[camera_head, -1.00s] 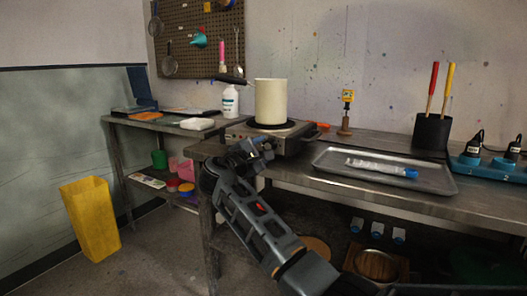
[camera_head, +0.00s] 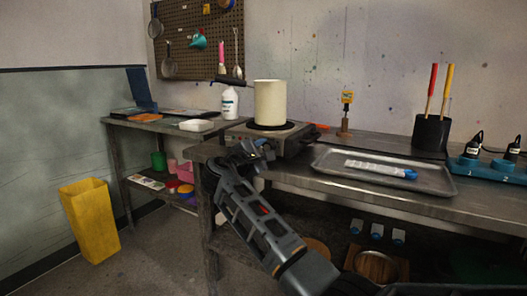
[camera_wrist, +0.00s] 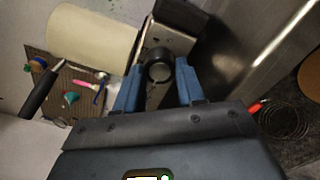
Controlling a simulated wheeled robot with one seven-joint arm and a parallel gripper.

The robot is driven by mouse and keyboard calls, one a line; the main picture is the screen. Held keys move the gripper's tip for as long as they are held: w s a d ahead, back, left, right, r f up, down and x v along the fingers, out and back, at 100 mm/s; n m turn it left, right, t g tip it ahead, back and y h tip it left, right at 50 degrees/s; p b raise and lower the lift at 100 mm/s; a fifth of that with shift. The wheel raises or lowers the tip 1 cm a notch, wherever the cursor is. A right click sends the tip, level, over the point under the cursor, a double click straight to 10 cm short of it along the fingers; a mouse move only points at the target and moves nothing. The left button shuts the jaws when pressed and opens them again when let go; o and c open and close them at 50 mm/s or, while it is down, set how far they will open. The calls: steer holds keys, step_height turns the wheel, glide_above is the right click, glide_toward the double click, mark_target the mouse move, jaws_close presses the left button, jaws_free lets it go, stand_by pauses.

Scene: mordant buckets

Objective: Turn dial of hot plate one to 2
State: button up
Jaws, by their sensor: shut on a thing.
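The hot plate (camera_head: 292,142) stands on the metal bench with a tall cream pot (camera_head: 270,102) on top of it. In the wrist view its grey front panel (camera_wrist: 176,40) is close ahead, with small marks too small to read. The round black dial (camera_wrist: 159,70) sits between the blue fingers of my gripper (camera_wrist: 158,88), which is shut on it. In the head view my gripper (camera_head: 262,148) is at the hot plate's front, and the dial is hidden there. I cannot tell which setting the dial points to.
A metal tray (camera_head: 330,166) with a clear blue-ended item lies right of the hot plate. A white bottle (camera_head: 230,104) stands behind at left. The pot's dark handle (camera_head: 228,80) sticks out left. A yellow bin (camera_head: 90,218) stands on the floor at left.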

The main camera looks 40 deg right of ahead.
steer(key=shift+f+m, duration=0.1)
steer(key=shift+m, duration=0.2)
steer(key=m+b, duration=0.2)
steer(key=m, duration=0.1)
steer(key=shift+f, duration=0.1)
steer(key=m+b, duration=0.3)
steer(key=m, duration=0.1)
steer(key=m+b, duration=0.3)
steer(key=m, duration=0.1)
steer(key=shift+m+b, duration=0.8)
steer(key=shift+m, duration=0.3)
steer(key=o, duration=0.8)
steer(key=shift+r, duration=0.2)
steer(key=shift+c, duration=0.2)
steer(key=shift+a, duration=0.1)
